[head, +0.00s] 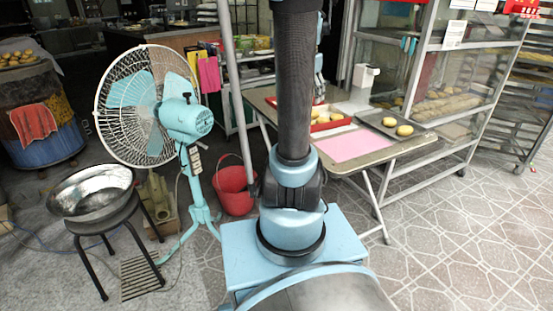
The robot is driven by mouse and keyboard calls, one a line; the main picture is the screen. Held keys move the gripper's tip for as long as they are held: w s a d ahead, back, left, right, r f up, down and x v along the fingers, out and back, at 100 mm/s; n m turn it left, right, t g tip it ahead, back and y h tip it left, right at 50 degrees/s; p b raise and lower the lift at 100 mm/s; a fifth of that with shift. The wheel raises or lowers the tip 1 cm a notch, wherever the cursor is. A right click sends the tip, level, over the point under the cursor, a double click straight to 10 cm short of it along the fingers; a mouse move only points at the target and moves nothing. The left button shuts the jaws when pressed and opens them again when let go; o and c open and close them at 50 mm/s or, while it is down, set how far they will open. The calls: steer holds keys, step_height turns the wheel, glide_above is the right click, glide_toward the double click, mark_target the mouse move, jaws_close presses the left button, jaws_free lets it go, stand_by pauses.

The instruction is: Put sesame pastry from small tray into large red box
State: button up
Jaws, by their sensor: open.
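A small dark tray (375,115) lies on the folding table, toward its right side. Two round golden pastries sit on it, one pastry (389,122) at the left and another pastry (405,130) at the right; sesame is too small to make out. A large red box (343,122), low and tray-like, lies to the left of the small tray with several pastries in it. My upright arm column hides its left part. Bluish parts of my arm show just behind the column, over the table. My gripper does not show.
The table (400,150) has a pink sheet (352,145) at its front. A white dispenser (364,83) stands behind the trays. A glass cabinet (450,90) stands behind and right. A fan (150,105), red bucket (235,188) and stool with metal bowl (92,192) stand left. Right floor is clear.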

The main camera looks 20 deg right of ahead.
steer(key=s+a+f+n, duration=0.5)
steer(key=s+a, duration=0.4)
steer(key=s, duration=0.2)
steer(key=s+a+f+n+t+y, duration=0.1)
steer(key=s+a+f+n, duration=0.5)
steer(key=s+a+f, duration=0.2)
steer(key=s+a, duration=0.1)
steer(key=s, duration=0.1)
steer(key=shift+s+a+f, duration=0.2)
steer(key=shift+s+a, duration=0.1)
steer(key=shift+s, duration=0.05)
steer(key=shift+s, duration=0.1)
